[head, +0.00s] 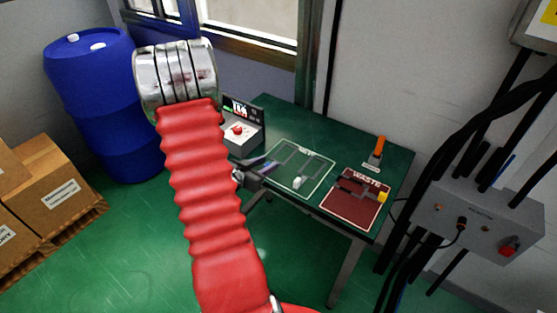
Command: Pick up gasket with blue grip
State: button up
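My red arm fills the middle of the head view and hides part of the table's left side. My gripper (262,167) shows small and dark just right of the arm, over the table's near left edge, beside the green mat (318,161). Its fingers are too small to tell whether they are open or shut. I cannot make out a gasket with a blue grip. Grey angular shapes lie on the green mat, with a small pale block (297,182) near its front edge. A grey piece with a yellow grip (383,197) is on the red WASTE mat (352,210).
The dark green table (399,164) stands against the wall. An orange-handled tool (378,148) is at its back right. A device with a red button (237,130) is at the back left. A grey control box (478,216) and black cables are at right. A blue barrel (95,100) stands left.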

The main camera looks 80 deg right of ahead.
jog(key=shift+x, duration=0.95)
jog(key=shift+c, duration=0.2)
grip_shut()
